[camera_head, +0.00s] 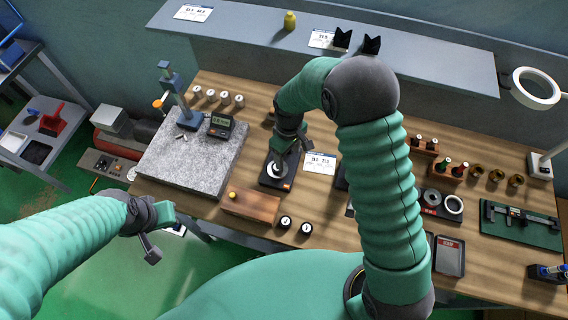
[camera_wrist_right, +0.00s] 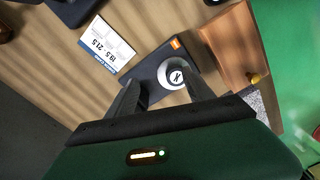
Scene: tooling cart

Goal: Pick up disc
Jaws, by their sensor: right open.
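A disc (camera_wrist_right: 175,76) with a white top and a dark mark sits on a dark scale (camera_wrist_right: 152,72) in the right wrist view. In the head view the scale (camera_head: 270,184) stands near the middle of the bench, with the disc (camera_head: 271,169) partly hidden by my right gripper. My right gripper (camera_head: 282,168) points down over the scale. Its open fingers (camera_wrist_right: 163,86) stand on either side of the disc; I cannot tell whether they touch it. My left gripper (camera_head: 158,234) is open and empty, off the bench's front left.
Two black discs with white tops (camera_head: 295,225) lie in front of the scale. A wooden block (camera_head: 251,206) with a yellow knob stands beside it. A granite plate (camera_head: 186,165) with a gauge stand is left. A printed card (camera_head: 319,163) lies right of the scale.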

